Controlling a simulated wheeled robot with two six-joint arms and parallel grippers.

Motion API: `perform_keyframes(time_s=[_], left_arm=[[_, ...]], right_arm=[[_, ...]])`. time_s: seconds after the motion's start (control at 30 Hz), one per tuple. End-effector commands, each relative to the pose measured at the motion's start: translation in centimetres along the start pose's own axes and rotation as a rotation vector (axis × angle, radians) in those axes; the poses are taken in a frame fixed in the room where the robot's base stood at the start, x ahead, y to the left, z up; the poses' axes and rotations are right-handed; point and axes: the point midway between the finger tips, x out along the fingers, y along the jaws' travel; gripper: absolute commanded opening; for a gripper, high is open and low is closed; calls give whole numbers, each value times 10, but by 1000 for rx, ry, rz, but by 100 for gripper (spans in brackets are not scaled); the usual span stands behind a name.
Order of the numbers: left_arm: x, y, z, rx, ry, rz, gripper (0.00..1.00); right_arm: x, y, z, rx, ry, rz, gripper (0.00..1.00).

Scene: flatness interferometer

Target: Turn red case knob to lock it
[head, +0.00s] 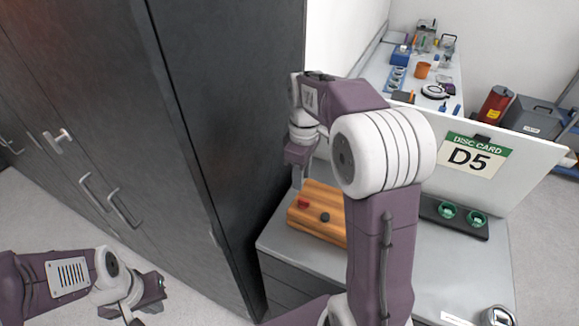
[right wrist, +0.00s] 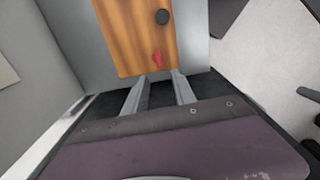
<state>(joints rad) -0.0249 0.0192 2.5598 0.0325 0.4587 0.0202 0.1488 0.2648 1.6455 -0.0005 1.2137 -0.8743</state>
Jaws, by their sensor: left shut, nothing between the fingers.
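A wooden case (head: 316,232) with orange-brown stripes lies on the grey cabinet top. It carries a red knob (head: 304,203) and a black knob (head: 325,217). The right wrist view shows the case (right wrist: 130,35), the red knob (right wrist: 158,60) near its edge and the black knob (right wrist: 163,17) farther along. My right gripper (head: 298,184) is above the red knob's end of the case. In its wrist view its two fingers (right wrist: 159,92) are apart and empty, with the red knob just beyond the tips. My left gripper (head: 130,314) is shut and empty at lower left, away from the case.
A tall dark cabinet (head: 225,110) with handles stands close left of the case. A cluttered bench (head: 440,108) is farther back.

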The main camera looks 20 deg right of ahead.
Motion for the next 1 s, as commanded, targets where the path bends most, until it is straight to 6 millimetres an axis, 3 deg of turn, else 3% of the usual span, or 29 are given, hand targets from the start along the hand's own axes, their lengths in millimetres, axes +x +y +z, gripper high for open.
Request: perform_keyframes(time_s=[0.07, 0.27, 0.7, 1.0], left_arm=[[-8, 0, -1, 0, 0, 0, 0], [-8, 0, -1, 0, 0, 0, 0], [-1, 0, 0, 0, 0, 0, 0], [-1, 0, 0, 0, 0, 0, 0]], right_arm=[[-3, 6, 5, 22, -8, -9, 32], [2, 8, 9, 35, -12, -14, 32], [80, 6, 10, 34, -14, -16, 32], [90, 7, 10, 34, -11, -13, 32]])
